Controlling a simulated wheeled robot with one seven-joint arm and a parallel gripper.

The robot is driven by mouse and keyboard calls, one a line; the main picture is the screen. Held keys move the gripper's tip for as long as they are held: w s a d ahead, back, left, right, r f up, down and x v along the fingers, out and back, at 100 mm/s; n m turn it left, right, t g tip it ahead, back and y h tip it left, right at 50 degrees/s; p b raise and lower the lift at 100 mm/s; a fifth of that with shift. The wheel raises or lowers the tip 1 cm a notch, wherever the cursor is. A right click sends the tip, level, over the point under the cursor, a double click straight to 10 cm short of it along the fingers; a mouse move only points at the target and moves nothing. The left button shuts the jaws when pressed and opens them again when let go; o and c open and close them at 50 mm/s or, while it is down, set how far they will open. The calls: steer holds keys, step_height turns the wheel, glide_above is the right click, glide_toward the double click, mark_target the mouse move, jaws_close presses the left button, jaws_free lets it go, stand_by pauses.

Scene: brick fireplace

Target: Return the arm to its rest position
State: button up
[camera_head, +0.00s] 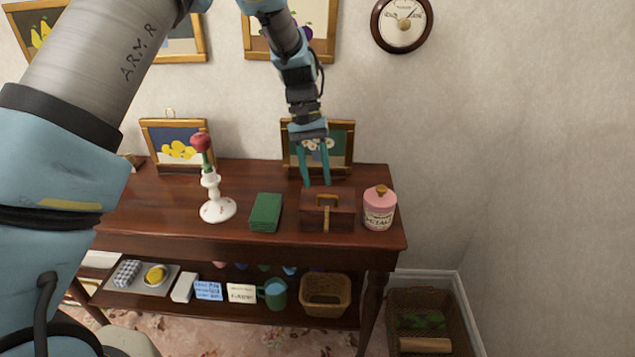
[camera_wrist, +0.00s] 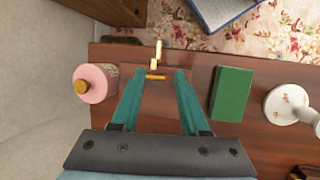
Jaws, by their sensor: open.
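My gripper (camera_head: 315,164) has two teal fingers and hangs from my arm above the back of the wooden console table (camera_head: 160,205). It is open and nothing shows between its fingers. In the head view the fingertips are just above and behind a small brown wooden box (camera_head: 313,212) with a brass-coloured handle. The wrist view shows my gripper (camera_wrist: 154,74) pointing down, with the box's brass parts (camera_wrist: 156,66) near its fingertips. I cannot tell the exact gap between fingers and box.
A pink-lidded jar (camera_head: 379,210) stands right of the box, a green block (camera_head: 265,212) left of it. A white candlestick (camera_head: 216,203) stands further left. Framed pictures (camera_head: 176,146) stand at the table's back by the wall. A lower shelf holds a wicker basket (camera_head: 325,295).

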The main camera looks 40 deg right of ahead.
stand_by(0.3)
steer(key=w+a+r+n+t+h, duration=0.15)
steer(key=w+a, duration=0.35)
steer(key=a, duration=0.6)
steer(key=w+a+r+n+t, duration=0.1)
steer(key=w+a+r+n, duration=0.2)
steer(key=a, duration=0.7)
steer(key=s+a+r+n+t, duration=0.1)
steer(key=s+a, duration=0.1)
steer(key=a, duration=0.8)
steer(key=s+a+r+n+t, duration=0.1)
steer(key=s+a+t, duration=0.1)
steer(key=a, duration=0.9)
steer(key=shift+s+a+r, duration=0.15)
steer(key=shift+s+a, duration=0.15)
steer(key=shift+s, duration=0.2)
